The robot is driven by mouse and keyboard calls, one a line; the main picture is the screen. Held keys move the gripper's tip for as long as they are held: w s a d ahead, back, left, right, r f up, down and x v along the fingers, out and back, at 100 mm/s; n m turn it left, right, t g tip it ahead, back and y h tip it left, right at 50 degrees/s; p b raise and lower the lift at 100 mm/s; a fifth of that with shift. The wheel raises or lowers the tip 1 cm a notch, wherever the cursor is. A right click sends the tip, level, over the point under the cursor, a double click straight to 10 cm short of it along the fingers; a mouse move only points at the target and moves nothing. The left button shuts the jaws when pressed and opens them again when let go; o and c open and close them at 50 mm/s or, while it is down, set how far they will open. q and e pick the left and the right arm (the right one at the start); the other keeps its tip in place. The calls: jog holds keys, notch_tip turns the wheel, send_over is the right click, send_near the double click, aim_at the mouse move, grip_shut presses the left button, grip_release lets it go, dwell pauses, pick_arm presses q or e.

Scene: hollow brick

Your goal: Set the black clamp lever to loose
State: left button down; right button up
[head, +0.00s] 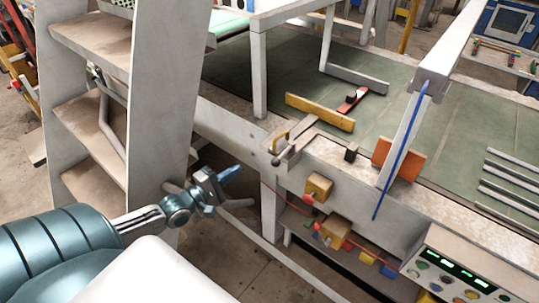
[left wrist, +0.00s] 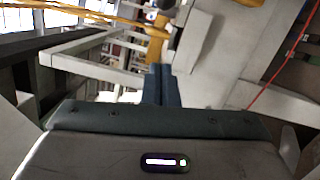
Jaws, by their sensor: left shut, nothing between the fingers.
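A small black piece (head: 351,152) stands on the front rail of the bench, left of an orange plate. It may be the clamp lever; it is too small to tell how it is set. My left gripper (head: 231,174) is in front of the bench, left of and below the rail, apart from the black piece. Its blue fingers are shut and empty, and they also show in the left wrist view (left wrist: 161,85). I cannot make out the black piece in the left wrist view. My right gripper is not in view.
Yellow boxes (head: 318,186) with red knobs hang on the bench front. An orange plate (head: 397,160) and a slanted post with a blue strip (head: 399,150) stand to the right. A grey step unit (head: 160,90) rises beside my left arm. A control panel (head: 455,269) is lower right.

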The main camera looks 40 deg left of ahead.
aim_at(284, 155)
pick_arm(q)
jog(key=shift+w, duration=0.1)
jog(key=b+x, duration=0.2)
jog(key=x, duration=0.1)
jog(key=b+x, duration=0.6)
jog(key=shift+w+d+f, duration=0.1)
jog(key=shift+w+f, duration=0.25)
jog(key=shift+w, duration=0.05)
jog(key=d, duration=0.2)
jog(key=d+r, duration=0.1)
jog(key=d, duration=0.1)
jog(key=shift+r, duration=0.2)
jog(key=shift+w+f, duration=0.1)
